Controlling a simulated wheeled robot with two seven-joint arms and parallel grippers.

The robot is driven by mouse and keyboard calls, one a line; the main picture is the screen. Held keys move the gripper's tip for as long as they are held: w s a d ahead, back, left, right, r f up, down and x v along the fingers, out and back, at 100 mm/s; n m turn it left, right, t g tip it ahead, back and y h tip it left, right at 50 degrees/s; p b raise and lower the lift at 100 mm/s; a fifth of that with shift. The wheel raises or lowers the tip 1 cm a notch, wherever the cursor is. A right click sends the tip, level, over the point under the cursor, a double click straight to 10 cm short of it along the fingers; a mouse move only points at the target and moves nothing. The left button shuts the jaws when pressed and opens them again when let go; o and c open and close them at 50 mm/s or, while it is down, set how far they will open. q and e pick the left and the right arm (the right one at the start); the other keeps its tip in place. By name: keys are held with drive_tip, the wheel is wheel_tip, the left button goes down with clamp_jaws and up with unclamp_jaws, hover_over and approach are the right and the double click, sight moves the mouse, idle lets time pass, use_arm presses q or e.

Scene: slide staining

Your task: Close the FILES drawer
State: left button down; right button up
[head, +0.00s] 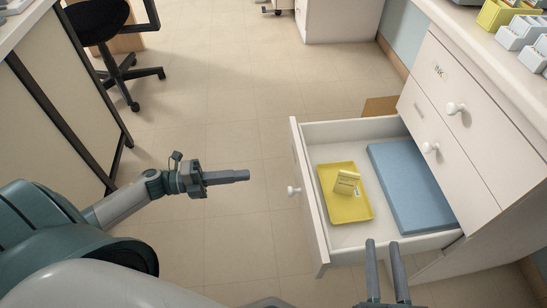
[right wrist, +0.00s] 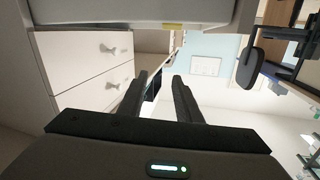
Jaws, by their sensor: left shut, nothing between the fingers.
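An open drawer (head: 309,200) juts out to the left from the white cabinet (head: 447,118). Its front panel faces left and carries a round white knob (head: 293,191); no label shows on it from here. In it lie a yellow tray (head: 334,208) with a small yellow box (head: 346,183), and a blue flat item (head: 408,187). My left gripper (head: 248,176) is shut and empty, left of the drawer front and apart from it. My right gripper (head: 382,241) is open and empty by the drawer's near side wall; whether it touches is unclear. Its spread fingers show in the right wrist view (right wrist: 160,76).
Shut drawers sit above the open one, the top labelled INK (head: 439,71). Slide holders (head: 520,32) and a yellow container (head: 496,14) stand on the counter. A black chair (head: 112,62) and a bench (head: 62,105) are at left.

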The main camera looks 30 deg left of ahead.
sight(300, 169)
use_arm(q)
drive_tip(key=x, duration=1.4)
use_arm(e)
drive_tip(key=shift+a+r+t, duration=0.15)
drive_tip(key=shift+r+t, duration=0.25)
drive_tip(key=shift+r, duration=0.25)
drive_tip(key=shift+f, duration=0.1)
